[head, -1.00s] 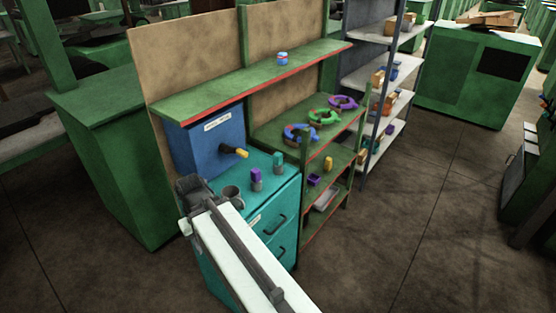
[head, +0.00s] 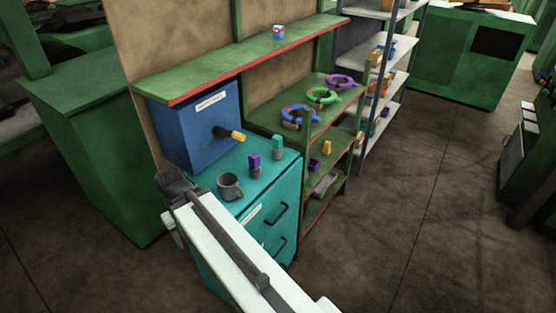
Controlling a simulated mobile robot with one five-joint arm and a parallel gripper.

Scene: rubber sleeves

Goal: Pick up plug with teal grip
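The plug with the teal grip (head: 277,142) stands upright on the teal cabinet top (head: 283,166), near its back right part. Its lower part is grey. A similar plug with a purple grip (head: 254,160) stands just left of it and nearer to me. My gripper (head: 172,186) is at the far end of my white arm, at the cabinet's left front, left of a grey mug (head: 231,187). It is well apart from the teal plug, with the mug and purple plug between. Its fingers are dark and too unclear to judge; I see nothing held.
A blue box (head: 195,130) with a yellow-tipped dark peg (head: 232,134) stands at the cabinet's back left. A green shelf (head: 245,58) overhangs the back. A green rack (head: 340,125) with coloured rings stands at the right. Floor at the right is clear.

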